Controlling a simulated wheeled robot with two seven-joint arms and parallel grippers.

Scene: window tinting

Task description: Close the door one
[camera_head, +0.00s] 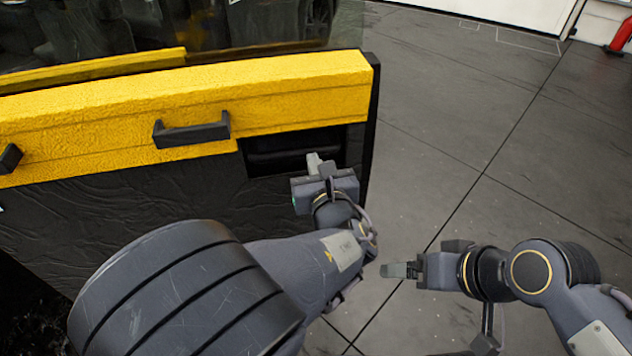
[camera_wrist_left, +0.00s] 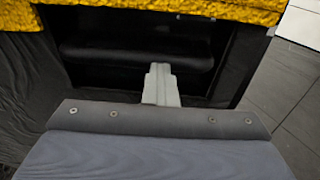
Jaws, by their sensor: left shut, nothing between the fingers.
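The yellow and black car door (camera_head: 300,92) fills the upper left of the head view, with its right edge over the grey floor. A black handle (camera_head: 191,131) sits on its yellow band. Below the band near that edge is a dark recess (camera_head: 262,160). My left gripper (camera_head: 315,160) is shut and empty, its fingertips in front of the recess. In the left wrist view the fingers (camera_wrist_left: 160,84) point at the recess (camera_wrist_left: 120,55) under the yellow band (camera_wrist_left: 170,8); contact cannot be told. My right gripper (camera_head: 392,270) is over the floor, apart from the door, its fingers apparently together.
A second black handle (camera_head: 10,158) shows at the far left of the door. The door's window (camera_head: 240,25) is above the band. The grey floor (camera_head: 460,130) to the right is clear. A red object (camera_head: 621,35) stands at the far upper right.

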